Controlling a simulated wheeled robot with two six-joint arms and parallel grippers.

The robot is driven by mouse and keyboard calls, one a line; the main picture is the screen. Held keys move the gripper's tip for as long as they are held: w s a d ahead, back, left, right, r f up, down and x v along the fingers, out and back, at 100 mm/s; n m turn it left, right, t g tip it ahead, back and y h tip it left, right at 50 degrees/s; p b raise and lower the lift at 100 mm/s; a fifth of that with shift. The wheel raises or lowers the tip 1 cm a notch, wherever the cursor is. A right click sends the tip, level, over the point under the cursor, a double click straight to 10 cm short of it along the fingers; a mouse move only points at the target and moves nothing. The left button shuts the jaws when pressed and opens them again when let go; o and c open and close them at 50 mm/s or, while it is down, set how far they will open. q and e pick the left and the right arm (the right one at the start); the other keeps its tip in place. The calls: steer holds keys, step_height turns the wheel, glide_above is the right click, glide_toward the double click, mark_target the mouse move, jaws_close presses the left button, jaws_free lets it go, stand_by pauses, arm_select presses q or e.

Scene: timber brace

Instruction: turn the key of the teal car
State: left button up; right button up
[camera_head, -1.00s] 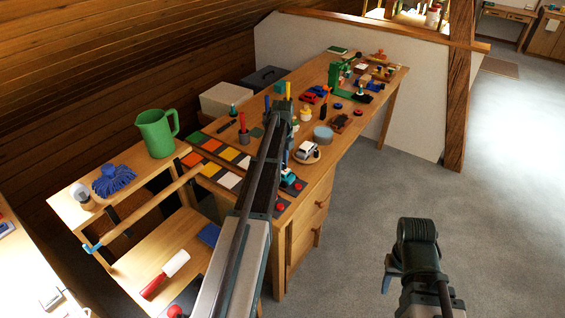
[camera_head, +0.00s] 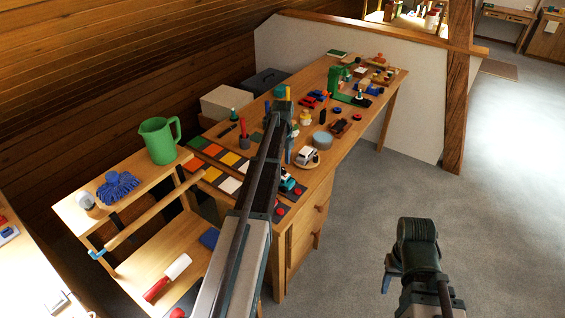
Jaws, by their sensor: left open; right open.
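The teal car (camera_head: 290,187) sits near the front edge of the long wooden workbench (camera_head: 320,199), beside red knobs. It is partly hidden by my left arm, and its key is too small or hidden to make out. My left gripper (camera_head: 288,152) is open above the bench, just beyond the teal car and left of a white toy car; it appears apart from the teal car. My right gripper (camera_head: 388,284) is open and empty, low over the floor to the right of the bench.
A white toy car (camera_head: 307,154) on a round wooden base stands close to the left gripper. A round grey-blue tin (camera_head: 322,140) is behind it. Colored tiles (camera_head: 229,158) lie left of my arm. A green jug (camera_head: 158,140) stands further left. The floor at right is clear.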

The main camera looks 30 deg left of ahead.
mark_target(283, 168)
arm_select(q)
step_height(283, 168, up, 11)
steer(key=p, duration=1)
arm_select(e)
step_height(283, 168, up, 11)
arm_select(q)
steer(key=shift+f, duration=0.2)
arm_select(e)
steer(key=shift+f, duration=0.15)
